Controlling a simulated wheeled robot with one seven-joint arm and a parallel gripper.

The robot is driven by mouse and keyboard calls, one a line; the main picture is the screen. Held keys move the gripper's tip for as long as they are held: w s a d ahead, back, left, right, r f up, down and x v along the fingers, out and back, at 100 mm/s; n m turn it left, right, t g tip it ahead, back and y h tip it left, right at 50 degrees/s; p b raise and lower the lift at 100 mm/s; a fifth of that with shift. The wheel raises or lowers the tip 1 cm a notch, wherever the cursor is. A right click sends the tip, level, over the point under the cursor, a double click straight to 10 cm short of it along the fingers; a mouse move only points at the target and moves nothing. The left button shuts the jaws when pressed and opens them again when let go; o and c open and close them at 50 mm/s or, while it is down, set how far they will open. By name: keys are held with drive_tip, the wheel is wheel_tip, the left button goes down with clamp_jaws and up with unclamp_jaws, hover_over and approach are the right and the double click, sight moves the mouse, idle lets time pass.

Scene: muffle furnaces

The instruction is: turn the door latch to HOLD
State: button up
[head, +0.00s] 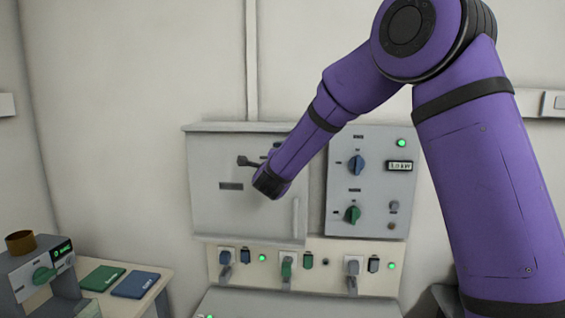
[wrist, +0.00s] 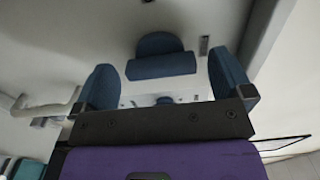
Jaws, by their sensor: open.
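The furnace door (head: 213,212) is closed in the head view, with a dark label plate on it. My gripper (head: 258,160) is in front of the door's upper part, and my forearm and wrist hide much of that area. In the wrist view my gripper (wrist: 165,72) is open, its two blue fingers set wide apart. A blue, rounded piece (wrist: 164,55), which looks like the door latch, shows between and beyond the fingers. I see a gap on both sides of it. I cannot read its setting, and contact is not visible.
A control panel (head: 378,205) with blue and green knobs is right of the door. A pale door handle (head: 295,217) stands at the door's lower right. A strip (head: 323,275) with several switches runs below. A side table (head: 150,277) with a green and a blue pad is at left.

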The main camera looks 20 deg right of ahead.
drive_tip(key=shift+w+d, duration=0.2)
drive_tip(key=shift+w, duration=0.15)
drive_tip(key=shift+c, duration=0.2)
drive_tip(key=c, duration=0.9)
drive_tip(key=shift+n, duration=9)
